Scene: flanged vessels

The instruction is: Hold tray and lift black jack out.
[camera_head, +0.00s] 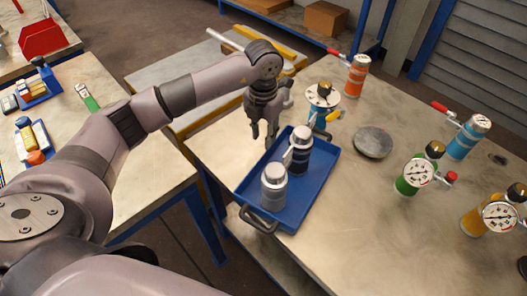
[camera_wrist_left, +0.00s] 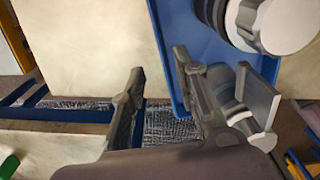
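A blue tray (camera_head: 312,190) stands on the workbench with two flanged cylinders in it. The black jack (camera_head: 299,152), dark-banded with a silver top, is upright in the far half. A silver-grey jack (camera_head: 273,187) is upright in the near half. My left gripper (camera_head: 263,137) points down by the tray's far left corner. In the left wrist view its fingers (camera_wrist_left: 158,66) are apart with nothing between them, close to the tray's edge (camera_wrist_left: 183,32). Contact with the tray cannot be told. A silver-topped dark jack (camera_wrist_left: 275,25) shows at the upper right there. My right gripper is not in view.
Behind the tray is a blue gauge vessel (camera_head: 320,112). An orange vessel (camera_head: 356,76), a grey disc (camera_head: 373,142) and a green gauge vessel (camera_head: 408,180) stand to its right. A dark handle (camera_head: 258,220) projects at the tray's near end.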

